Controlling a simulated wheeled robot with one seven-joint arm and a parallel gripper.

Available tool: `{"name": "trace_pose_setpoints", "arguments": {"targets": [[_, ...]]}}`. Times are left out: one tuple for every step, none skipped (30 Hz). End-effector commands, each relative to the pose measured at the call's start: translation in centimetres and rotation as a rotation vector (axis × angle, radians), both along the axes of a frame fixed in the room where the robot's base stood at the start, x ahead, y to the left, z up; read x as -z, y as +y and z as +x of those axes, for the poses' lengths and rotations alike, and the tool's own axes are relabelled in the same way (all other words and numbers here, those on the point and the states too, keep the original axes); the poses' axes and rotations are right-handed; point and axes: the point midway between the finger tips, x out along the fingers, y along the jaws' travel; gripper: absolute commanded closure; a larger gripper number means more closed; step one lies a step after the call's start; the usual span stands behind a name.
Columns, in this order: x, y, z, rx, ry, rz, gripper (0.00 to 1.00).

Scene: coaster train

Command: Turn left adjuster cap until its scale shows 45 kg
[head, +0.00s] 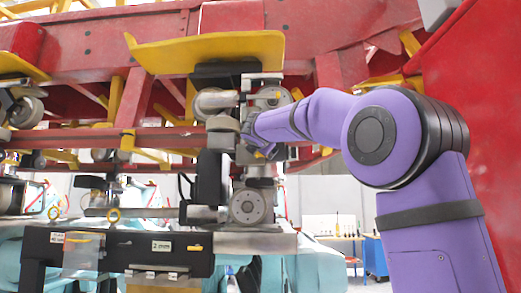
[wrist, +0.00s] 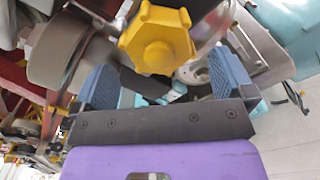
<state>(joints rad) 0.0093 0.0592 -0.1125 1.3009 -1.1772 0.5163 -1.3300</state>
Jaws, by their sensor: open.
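A yellow adjuster cap (wrist: 157,40) with a lobed rim and a raised centre fills the upper middle of the wrist view. My gripper (wrist: 160,82) is open, with one blue-padded finger low on each side of the cap. The cap lies above the gap between the pads in the picture; I cannot tell whether either pad touches it. No kg scale can be read. In the head view my gripper (head: 265,149) is at the wheel assembly (head: 250,205), and its fingertips are too small to make out. Whether this cap is the left one cannot be told.
The red coaster train frame (head: 100,45) with yellow plates spans the top. Metal wheels (head: 215,102) crowd close around my gripper. A black stand (head: 145,250) with a "2 mm" label is below. A red panel (head: 485,120) stands at the right.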

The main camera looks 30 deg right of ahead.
Motion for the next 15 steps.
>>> {"name": "trace_pose_setpoints", "arguments": {"targets": [[0.1,-0.5,0.8,0.002,0.0,0.0,0.0],[0.1,-0.8,1.1,0.001,0.0,0.0,0.0],[0.1,-1.0,1.5,0.0,-0.001,0.001,0.0],[0.0,-1.2,1.8,0.001,-0.001,0.0,0.0],[0.0,-1.4,2.1,0.001,0.0,0.0,0.0],[0.0,-1.6,2.4,0.001,-0.001,0.001,0.0],[0.0,-1.8,2.6,0.0,-0.001,0.002,0.0],[0.0,-1.9,2.8,0.001,0.0,0.001,0.0],[0.0,-2.0,3.0,0.0,0.0,0.0,0.0],[0.0,-2.1,3.1,0.0,0.0,0.0,0.0],[0.0,-2.1,3.1,0.0,-0.001,0.001,0.0],[0.0,-2.2,3.2,-0.001,-0.001,0.0,0.0],[0.0,-2.2,3.3,-0.001,-0.002,0.001,0.0],[0.0,-2.2,3.3,-0.001,-0.002,0.001,0.0],[0.0,-2.2,3.3,-0.001,-0.002,0.001,0.0]]}}
